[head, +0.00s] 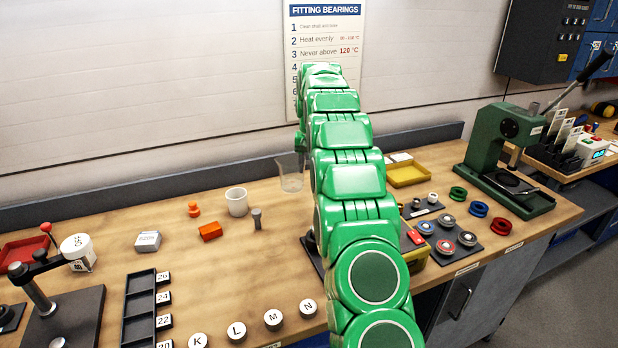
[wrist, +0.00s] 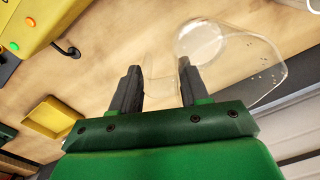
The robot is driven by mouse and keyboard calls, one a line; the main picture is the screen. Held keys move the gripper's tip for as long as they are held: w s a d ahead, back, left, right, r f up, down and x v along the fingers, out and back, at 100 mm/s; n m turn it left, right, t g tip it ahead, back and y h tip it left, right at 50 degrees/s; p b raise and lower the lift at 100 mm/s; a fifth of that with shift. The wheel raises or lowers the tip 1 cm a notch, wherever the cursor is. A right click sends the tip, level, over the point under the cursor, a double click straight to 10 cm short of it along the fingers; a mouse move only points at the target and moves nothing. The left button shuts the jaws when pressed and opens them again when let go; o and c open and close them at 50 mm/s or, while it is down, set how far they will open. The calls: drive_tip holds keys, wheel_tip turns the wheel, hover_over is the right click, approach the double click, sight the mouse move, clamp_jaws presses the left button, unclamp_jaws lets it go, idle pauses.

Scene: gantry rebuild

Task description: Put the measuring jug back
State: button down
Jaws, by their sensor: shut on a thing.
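The measuring jug (head: 290,174) is clear and see-through. In the head view it shows just left of my green arm, near the back of the wooden bench. In the wrist view the jug (wrist: 243,62) lies to the right of the fingers, its round end toward the top. My gripper (wrist: 159,70) is shut on a clear part of the jug, seemingly its handle, between the two black fingers. In the head view my arm hides the gripper. I cannot tell whether the jug touches the bench.
A white cup (head: 237,202), a grey peg (head: 257,219) and an orange block (head: 210,231) stand left of the jug. A yellow tray (head: 408,174) and a green press (head: 505,150) are to the right. Lettered knobs line the front. Bench left of the arm is partly clear.

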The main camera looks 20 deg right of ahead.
drive_tip(key=shift+w+d+f, duration=0.25)
drive_tip(key=shift+w+f, duration=0.75)
drive_tip(key=shift+f, duration=0.2)
drive_tip(key=shift+w+f, duration=0.1)
drive_tip(key=shift+w+f, duration=0.1)
drive_tip(key=shift+f, duration=1.55)
drive_tip(key=c, duration=0.6)
unclamp_jaws()
drive_tip(key=shift+f, duration=0.15)
drive_tip(key=shift+o, duration=0.2)
